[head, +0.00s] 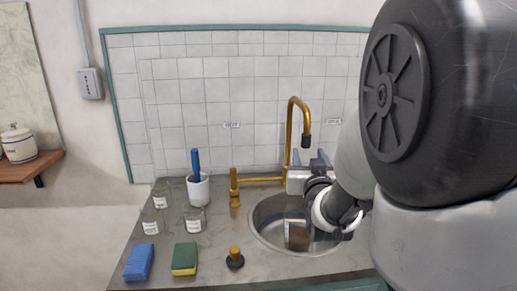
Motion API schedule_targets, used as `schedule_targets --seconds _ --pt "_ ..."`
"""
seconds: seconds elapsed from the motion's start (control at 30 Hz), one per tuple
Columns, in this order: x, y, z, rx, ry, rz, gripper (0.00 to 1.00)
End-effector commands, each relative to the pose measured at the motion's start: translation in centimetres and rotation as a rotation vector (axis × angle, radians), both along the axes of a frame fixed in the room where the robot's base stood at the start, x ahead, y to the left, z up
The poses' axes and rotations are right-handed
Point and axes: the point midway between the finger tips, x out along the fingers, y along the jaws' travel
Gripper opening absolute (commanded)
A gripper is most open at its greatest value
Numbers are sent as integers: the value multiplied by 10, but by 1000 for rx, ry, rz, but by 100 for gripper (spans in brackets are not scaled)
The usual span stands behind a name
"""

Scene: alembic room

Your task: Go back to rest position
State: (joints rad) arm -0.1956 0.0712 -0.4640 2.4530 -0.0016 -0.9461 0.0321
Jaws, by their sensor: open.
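My gripper (316,163) is at the right, over the back of the round metal sink (262,236). Its two dark fingers point away toward the tiled wall and stand apart, with nothing seen between them. It is just below and behind the spout of the brass faucet (292,118) in the picture; whether it touches the faucet I cannot tell. My arm covers the right side of the sink. A brown and pale object (298,236) lies in the sink, partly hidden; I cannot tell what it is.
On the counter (205,252) stand a white cup (198,190) with a blue handle, several labelled glass jars (194,220), a blue sponge (139,262), a green and yellow sponge (185,259) and a black and brass stopper (235,258). A wooden shelf (30,169) is at the left.

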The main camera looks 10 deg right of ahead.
Motion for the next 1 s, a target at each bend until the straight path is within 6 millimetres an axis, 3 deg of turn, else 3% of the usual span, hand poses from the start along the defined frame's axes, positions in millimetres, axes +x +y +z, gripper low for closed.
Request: schedule_targets --seconds 0.17,0.33,0.47,0.6,0.97,1.0 --pt "-5 8 -3 43 64 16 42" --pt "-35 44 -14 146 280 85 42" --pt "-82 80 -26 191 492 156 42" --pt "-142 110 -36 196 697 210 42" --pt "-280 141 -53 138 1074 237 42" --pt "-277 141 -30 141 1075 238 42"
